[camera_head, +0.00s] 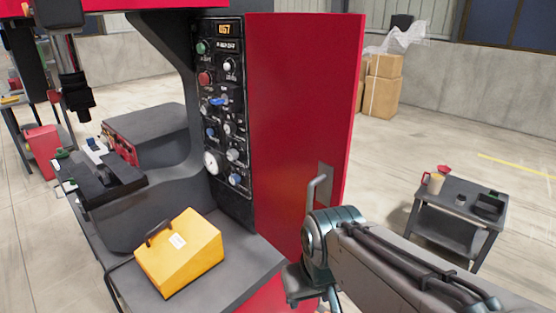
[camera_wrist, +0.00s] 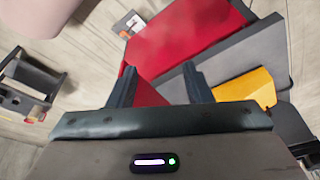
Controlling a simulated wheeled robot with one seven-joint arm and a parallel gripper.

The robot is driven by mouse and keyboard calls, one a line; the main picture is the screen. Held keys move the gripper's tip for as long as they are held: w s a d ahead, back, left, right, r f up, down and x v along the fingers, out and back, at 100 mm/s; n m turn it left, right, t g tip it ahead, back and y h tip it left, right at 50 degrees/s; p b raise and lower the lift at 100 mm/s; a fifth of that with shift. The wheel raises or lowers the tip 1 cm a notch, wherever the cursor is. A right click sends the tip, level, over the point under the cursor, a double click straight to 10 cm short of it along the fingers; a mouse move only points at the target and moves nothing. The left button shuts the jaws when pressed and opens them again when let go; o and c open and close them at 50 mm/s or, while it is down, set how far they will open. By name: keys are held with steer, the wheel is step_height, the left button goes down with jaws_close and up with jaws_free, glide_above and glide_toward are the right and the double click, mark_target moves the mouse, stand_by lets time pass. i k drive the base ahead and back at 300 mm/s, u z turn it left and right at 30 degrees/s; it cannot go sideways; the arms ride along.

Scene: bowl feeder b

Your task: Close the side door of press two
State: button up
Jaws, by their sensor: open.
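The press (camera_head: 170,55) is a red and dark grey machine with a black control panel whose display looks like "US7". A tall red door panel (camera_head: 300,110) stands just right of the controls, with a grey bar handle (camera_head: 316,190) near its lower right edge. I cannot tell how far it stands open. My gripper (camera_head: 305,285) is low in front of the panel, below the handle, partly hidden by my wrist. In the wrist view my gripper (camera_wrist: 160,82) has its fingers apart, with a red surface showing beyond and between them. I see no contact with the handle.
A yellow wedge-shaped box (camera_head: 180,252) with a black handle sits on the press's grey table (camera_head: 235,285). A small grey cart (camera_head: 455,215) with a mug and other items stands at the right. Cardboard boxes (camera_head: 382,88) are behind. Floor between cart and boxes is clear.

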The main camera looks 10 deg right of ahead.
mark_target(303, 68)
steer(key=u, duration=0.95)
steer(key=k, duration=0.35)
steer(key=z, duration=1)
